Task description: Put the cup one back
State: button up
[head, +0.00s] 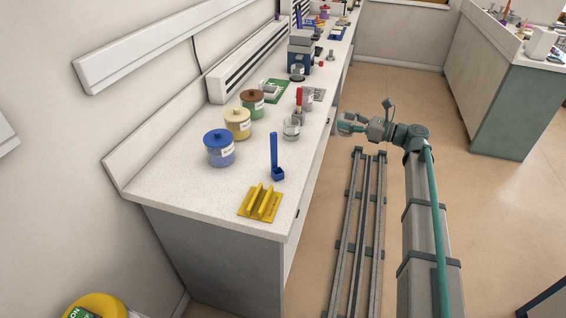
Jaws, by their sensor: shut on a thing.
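My gripper (345,123) is over the floor, just off the right edge of the white counter (200,195). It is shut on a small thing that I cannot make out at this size. Which thing is cup one cannot be told. A clear glass cup (291,128) stands upright on the counter, left of my gripper and apart from it. Another small pale cup-like thing (308,101) is farther back by a red-handled tool (299,101).
Jars with blue (220,148), cream (237,123) and brown (252,102) lids line the counter's wall side. A blue long-handled scoop (276,160) stands near a yellow ridged holder (261,203). Floor rails (362,220) run alongside. A blue device (300,58) stands farther back.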

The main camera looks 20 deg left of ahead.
jog(key=w+a+r+n+g+b, duration=0.25)
jog(key=a+r, duration=0.35)
jog(key=a, duration=0.7)
jog(key=shift+m+g, duration=0.25)
jog(key=shift+g, duration=0.1)
jog(key=s+a+f+p, duration=0.1)
jog(key=s+f, duration=0.2)
jog(key=s, duration=0.1)
jog(key=s+a+f+p, duration=0.1)
jog(key=s+a+f, duration=0.1)
jog(key=s+f, duration=0.1)
jog(key=s+a+f+p, duration=0.1)
jog(key=s+a+f, duration=0.1)
jog(key=s, duration=0.3)
jog(key=shift+s+a+f+p, duration=0.15)
jog(key=shift+s+f+p, duration=0.15)
jog(key=shift+f, duration=1.85)
jog(key=o, duration=1.2)
jog(key=shift+f, duration=0.1)
